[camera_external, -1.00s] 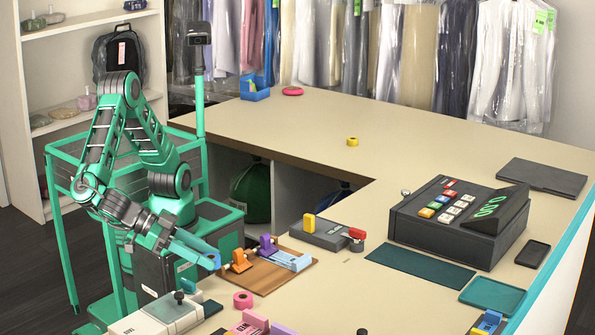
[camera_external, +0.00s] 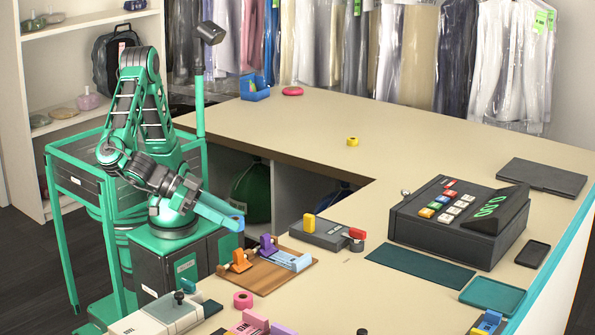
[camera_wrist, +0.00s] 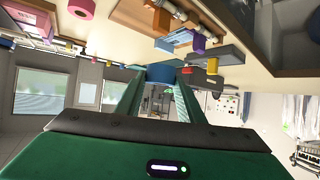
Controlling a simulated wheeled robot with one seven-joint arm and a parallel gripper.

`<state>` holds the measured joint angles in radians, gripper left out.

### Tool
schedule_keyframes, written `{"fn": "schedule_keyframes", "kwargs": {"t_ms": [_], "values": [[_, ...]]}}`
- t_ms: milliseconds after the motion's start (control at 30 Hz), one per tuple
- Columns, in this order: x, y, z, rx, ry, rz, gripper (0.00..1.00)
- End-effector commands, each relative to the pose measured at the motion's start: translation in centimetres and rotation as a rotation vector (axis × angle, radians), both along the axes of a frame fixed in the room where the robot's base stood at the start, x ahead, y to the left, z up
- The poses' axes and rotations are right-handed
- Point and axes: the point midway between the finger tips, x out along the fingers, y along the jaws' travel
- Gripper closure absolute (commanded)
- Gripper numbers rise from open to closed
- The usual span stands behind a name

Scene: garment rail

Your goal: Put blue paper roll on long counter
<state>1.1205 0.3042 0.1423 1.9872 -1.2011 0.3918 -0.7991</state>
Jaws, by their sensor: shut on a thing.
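The blue paper roll (camera_external: 239,221) is at the tip of my gripper (camera_external: 230,219), partly hidden by the fingers. In the wrist view the blue roll (camera_wrist: 160,72) sits between the two green fingers of my gripper (camera_wrist: 161,80), which are shut on it. The gripper is raised, pointing right, close to the left side of the wooden board on the near counter. The long counter (camera_external: 290,122) is the wide beige top running across the back and joining the near part at the right.
A wooden board (camera_external: 267,277) with orange and purple dispensers, a grey dispenser (camera_external: 322,234) and a pink roll (camera_external: 243,299) lie near the gripper.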

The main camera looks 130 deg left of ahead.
Motion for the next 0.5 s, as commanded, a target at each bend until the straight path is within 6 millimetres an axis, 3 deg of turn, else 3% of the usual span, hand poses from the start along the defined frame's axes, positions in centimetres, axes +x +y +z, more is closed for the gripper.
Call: {"fn": "schedule_keyframes", "kwargs": {"t_ms": [233, 500], "values": [[0.0, 0.0, 4.8, -0.007, -0.003, 0.001, 0.87], [3.0, 5.4, 4.1, 0.000, 0.000, 0.048, 0.87]]}}
